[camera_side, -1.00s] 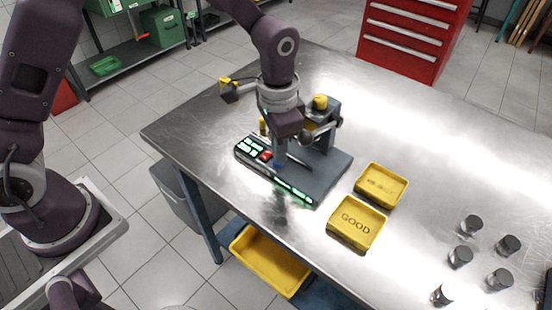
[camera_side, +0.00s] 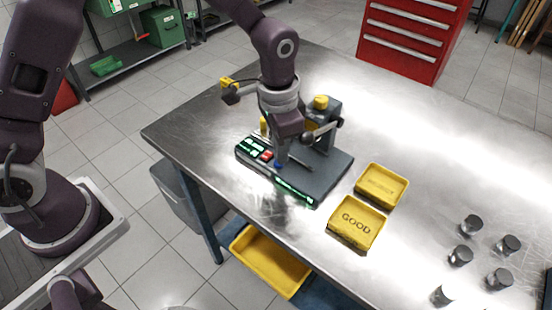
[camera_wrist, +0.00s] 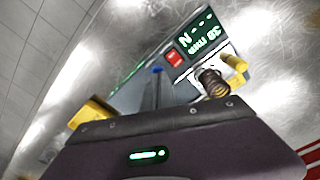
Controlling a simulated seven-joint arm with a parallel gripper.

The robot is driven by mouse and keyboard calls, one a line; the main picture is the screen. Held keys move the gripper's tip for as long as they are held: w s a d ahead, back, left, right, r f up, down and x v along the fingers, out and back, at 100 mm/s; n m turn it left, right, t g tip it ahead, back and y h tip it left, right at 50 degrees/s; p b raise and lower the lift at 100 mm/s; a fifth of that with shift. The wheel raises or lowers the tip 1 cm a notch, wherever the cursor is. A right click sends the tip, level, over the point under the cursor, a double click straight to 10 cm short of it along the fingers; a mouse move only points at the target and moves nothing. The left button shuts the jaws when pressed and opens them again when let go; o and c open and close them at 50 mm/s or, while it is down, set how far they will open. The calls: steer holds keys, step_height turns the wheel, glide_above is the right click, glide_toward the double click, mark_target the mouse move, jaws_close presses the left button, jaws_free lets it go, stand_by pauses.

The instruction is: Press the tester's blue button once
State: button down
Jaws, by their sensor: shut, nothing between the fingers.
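The tester (camera_side: 325,177) is a dark grey unit on the bench with a lit green display, a red button (camera_side: 267,155) and a blue button (camera_side: 278,165). My gripper (camera_side: 282,162) is shut and empty, pointing down over the tester's front panel. Its fingertips are right beside the blue button in the side view; I cannot tell whether they touch it. In the wrist view the blue button (camera_wrist: 157,70) shows just beyond the tip of my gripper (camera_wrist: 152,82). The red button (camera_wrist: 174,57) and the green display (camera_wrist: 198,36) lie to its upper right.
A yellow tray marked GOOD (camera_side: 356,222) and another yellow tray (camera_side: 381,185) stand right of the tester. Several dark-topped metal cylinders (camera_side: 470,224) stand at the lower right. A yellow-knobbed post (camera_side: 320,103) rises at the tester's back. The bench's right side has free room.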

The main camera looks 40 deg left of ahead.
steer(key=shift+s+a+f+g, duration=0.2)
steer(key=shift+s+f, duration=0.1)
steer(key=shift+f, duration=0.25)
steer(key=shift+s+a+f+g, duration=0.15)
steer(key=shift+s+f, duration=0.1)
steer(key=shift+f, duration=0.3)
steer(key=shift+w+d+r, duration=0.1)
steer(key=shift+w+r, duration=0.1)
steer(key=shift+r, duration=0.8)
steer(key=shift+w+d+r, duration=0.1)
steer(key=shift+d+r, duration=0.05)
steer(key=shift+r, duration=1.85)
steer(key=shift+r, duration=0.15)
steer(key=s+a+r+n+t, duration=0.2)
steer(key=s+a+r, duration=0.25)
steer(key=r, duration=0.25)
steer(key=s+a+r+n+t, duration=0.1)
steer(key=s+a+r, duration=0.35)
steer(key=r, duration=0.25)
steer(key=s+a+r+n+t, duration=0.1)
steer(key=s+a+n+t, duration=0.1)
steer(key=s, duration=1)
steer(key=shift+s+a+n+t, duration=0.4)
steer(key=shift+a+n, duration=0.1)
steer(key=shift+a, duration=0.1)
